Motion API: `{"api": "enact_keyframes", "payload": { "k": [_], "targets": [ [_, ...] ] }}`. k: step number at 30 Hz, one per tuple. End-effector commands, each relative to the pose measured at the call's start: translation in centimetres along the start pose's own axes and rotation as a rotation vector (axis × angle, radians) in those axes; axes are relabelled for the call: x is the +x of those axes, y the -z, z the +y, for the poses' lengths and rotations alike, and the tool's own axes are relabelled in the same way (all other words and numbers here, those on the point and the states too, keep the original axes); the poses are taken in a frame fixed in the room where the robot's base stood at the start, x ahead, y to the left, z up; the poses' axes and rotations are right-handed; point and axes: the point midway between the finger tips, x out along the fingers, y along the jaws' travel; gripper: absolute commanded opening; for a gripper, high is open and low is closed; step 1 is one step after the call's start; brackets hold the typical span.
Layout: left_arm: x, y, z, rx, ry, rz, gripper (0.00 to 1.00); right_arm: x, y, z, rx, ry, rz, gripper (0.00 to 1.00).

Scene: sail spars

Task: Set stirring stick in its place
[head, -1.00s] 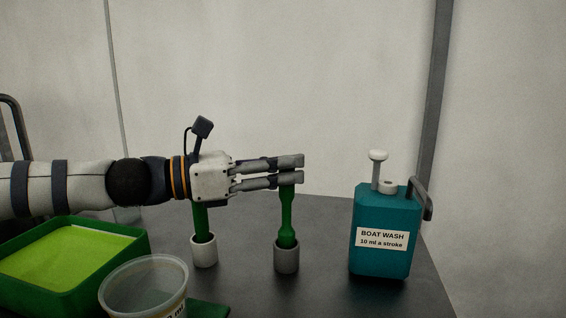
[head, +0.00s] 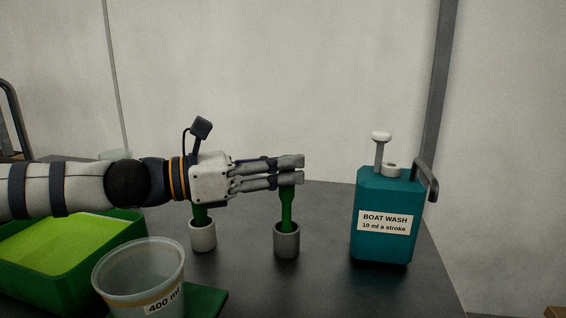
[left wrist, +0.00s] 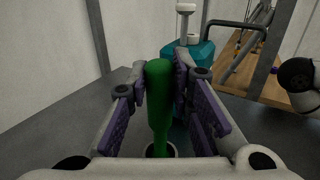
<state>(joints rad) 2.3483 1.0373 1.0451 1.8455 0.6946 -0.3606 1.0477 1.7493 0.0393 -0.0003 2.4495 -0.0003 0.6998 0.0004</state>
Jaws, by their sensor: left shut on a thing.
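My left gripper (head: 291,171) is shut on the upper part of a green stirring stick (head: 287,208). The stick stands about upright, with its lower end inside a grey cup-shaped holder (head: 287,243). Whether it touches the bottom is hidden. In the left wrist view the green stick (left wrist: 159,100) is between the two finger pads, over the holder's round mouth (left wrist: 152,151). Another green stick (head: 200,214) stands in a white holder (head: 203,238) to the left, its top hidden behind my gripper. My right gripper is not in view.
A teal boat wash bottle (head: 384,245) with a white pump stands right of the grey holder. A clear 400 ml cup (head: 140,275) and a green tray (head: 45,285) are at the front left. The dark tabletop (head: 330,285) is clear in front of the holders.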

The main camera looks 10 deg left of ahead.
Motion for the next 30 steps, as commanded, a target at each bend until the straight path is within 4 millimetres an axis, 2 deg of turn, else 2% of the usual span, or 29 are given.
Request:
{"api": "enact_keyframes", "payload": {
  "k": [10,23,24,26,30],
  "targets": [
    [0.0,1.12,0.03,-0.001,0.0,0.0,0.0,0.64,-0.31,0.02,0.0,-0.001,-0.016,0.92],
    [-0.01,1.25,0.0,0.0,0.0,0.0,0.0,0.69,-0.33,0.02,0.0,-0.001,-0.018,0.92],
    [-0.01,1.26,0.0,0.0,0.0,0.0,0.29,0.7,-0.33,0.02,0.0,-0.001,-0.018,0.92],
    [-0.01,1.26,-0.01,0.0,0.0,0.0,0.43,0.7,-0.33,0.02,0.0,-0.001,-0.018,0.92],
    [-0.01,1.24,-0.01,0.0,0.0,0.0,0.44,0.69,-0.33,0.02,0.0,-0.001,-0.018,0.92]
  ]
}}
